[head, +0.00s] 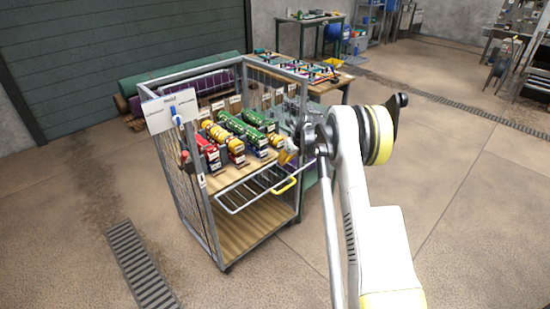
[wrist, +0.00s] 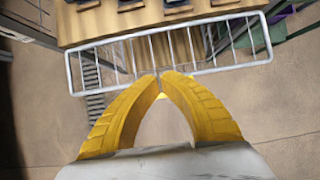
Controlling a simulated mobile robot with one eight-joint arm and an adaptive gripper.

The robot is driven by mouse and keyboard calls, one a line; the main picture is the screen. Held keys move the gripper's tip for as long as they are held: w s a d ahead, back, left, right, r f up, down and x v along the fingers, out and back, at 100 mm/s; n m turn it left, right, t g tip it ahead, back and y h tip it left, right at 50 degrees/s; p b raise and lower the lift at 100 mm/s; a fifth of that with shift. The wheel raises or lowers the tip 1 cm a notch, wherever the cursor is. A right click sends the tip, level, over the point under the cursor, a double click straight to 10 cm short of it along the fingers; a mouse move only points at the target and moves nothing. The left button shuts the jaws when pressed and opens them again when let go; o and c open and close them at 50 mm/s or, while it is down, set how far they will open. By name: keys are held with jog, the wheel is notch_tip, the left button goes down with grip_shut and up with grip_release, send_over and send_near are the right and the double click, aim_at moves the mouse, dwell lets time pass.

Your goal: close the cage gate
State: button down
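The cage gate (head: 245,196) is a grey barred panel, folded outward from the front of the wire cage (head: 205,226) at shelf height. A yellow handle (head: 286,185) is on its outer edge. The gate's bars (wrist: 170,48) cross the upper part of the wrist view. My gripper (head: 285,157) is above the gate, near the handle, apart from it as far as I can see. In the wrist view its yellow fingers (wrist: 159,76) meet at the tips with nothing visible between them. A bit of yellow, probably the handle, shows behind them, mostly hidden.
The cage's wooden upper shelf (head: 228,176) holds red, yellow and green rolled items. A white sign (head: 170,111) with a blue item hangs on its left corner post. A workbench (head: 345,84) stands behind the cage.

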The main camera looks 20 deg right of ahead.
jog(key=s+a+r+n+h, duration=0.1)
jog(key=s+a+r+n, duration=0.65)
jog(key=s+r, duration=0.35)
jog(key=s+a+r+n, duration=0.7)
jog(key=s+r+n, duration=0.15)
jog(key=r, duration=0.45)
jog(key=s+a+r+n, duration=0.1)
jog(key=s+a+n, duration=0.2)
jog(key=s, duration=0.6)
jog(key=s+a+r+n+t, duration=0.1)
jog(key=s+a+n, duration=0.3)
jog(key=s+n, duration=0.4)
jog(key=shift+s+n+h+p, duration=0.3)
jog(key=shift+s+p, duration=0.15)
jog(key=shift+s, duration=0.55)
jog(key=c, duration=2.1)
grip_release()
jog(key=s+n, duration=0.1)
jog(key=s+f+n, duration=0.1)
jog(key=s, duration=0.1)
jog(key=s+a+f+n, duration=0.1)
jog(key=s+n, duration=0.1)
jog(key=shift+s, duration=0.1)
jog(key=o, duration=0.6)
jog(key=shift+s+f+n+t, duration=0.2)
jog(key=shift+n+t, duration=0.1)
jog(key=shift+n, duration=0.1)
